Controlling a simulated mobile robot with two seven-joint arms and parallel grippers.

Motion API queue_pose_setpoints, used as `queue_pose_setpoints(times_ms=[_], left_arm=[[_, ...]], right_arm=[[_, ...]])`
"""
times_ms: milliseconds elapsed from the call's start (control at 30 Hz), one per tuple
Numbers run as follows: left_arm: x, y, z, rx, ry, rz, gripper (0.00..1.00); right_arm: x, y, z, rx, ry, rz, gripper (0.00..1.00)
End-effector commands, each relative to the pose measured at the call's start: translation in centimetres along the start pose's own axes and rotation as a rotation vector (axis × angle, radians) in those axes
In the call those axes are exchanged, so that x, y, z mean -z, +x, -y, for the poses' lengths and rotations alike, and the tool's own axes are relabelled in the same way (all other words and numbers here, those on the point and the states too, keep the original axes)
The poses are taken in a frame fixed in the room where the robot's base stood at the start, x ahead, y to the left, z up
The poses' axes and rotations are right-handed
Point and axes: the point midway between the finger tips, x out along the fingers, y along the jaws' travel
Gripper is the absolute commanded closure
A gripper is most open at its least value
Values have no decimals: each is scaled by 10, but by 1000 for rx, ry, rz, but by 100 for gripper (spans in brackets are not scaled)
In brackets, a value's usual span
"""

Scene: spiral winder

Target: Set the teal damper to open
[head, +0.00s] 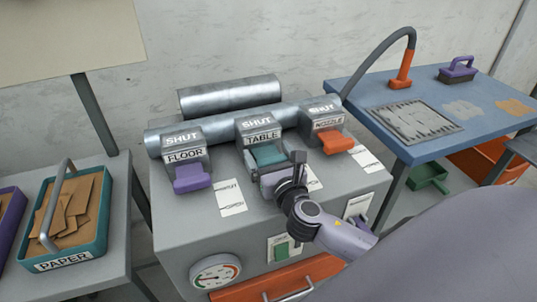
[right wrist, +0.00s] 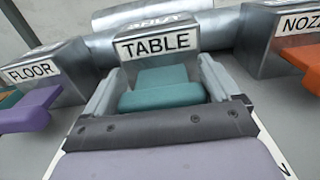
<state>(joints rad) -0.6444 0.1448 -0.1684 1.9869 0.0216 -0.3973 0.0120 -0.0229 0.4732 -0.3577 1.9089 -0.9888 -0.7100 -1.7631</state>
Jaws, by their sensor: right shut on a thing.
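The teal damper (head: 268,154) is the middle one of three, on the box labelled TABLE, with SHUT printed on the duct behind it. In the right wrist view the teal damper (right wrist: 162,92) sits straight ahead, under the TABLE label. My right gripper (head: 276,174) is at the front of this damper, its two fingers (right wrist: 160,95) on either side of the teal handle, shut on it. The handle's front end is partly hidden by the gripper. My left gripper is not in view.
A purple FLOOR damper (head: 193,178) stands to the left and an orange NOZZLE damper (head: 336,142) to the right, both close by. White paper tags lie between them. A gauge (head: 215,272) is on the cabinet front. A PAPER tray (head: 75,215) stands left; a blue table (head: 380,90) stands right.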

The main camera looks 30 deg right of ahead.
Motion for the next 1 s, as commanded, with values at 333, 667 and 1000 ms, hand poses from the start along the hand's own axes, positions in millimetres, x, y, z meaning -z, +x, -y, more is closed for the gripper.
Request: queue_pose_setpoints(times_ms=[333, 667, 1000], left_arm=[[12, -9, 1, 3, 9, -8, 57], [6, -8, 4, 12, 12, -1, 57], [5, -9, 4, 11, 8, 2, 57]], right_arm=[[0, -46, 0, 0, 0, -6, 65], [2, -60, -1, 0, 1, -3, 65], [2, -60, -1, -1, 0, -4, 0]])
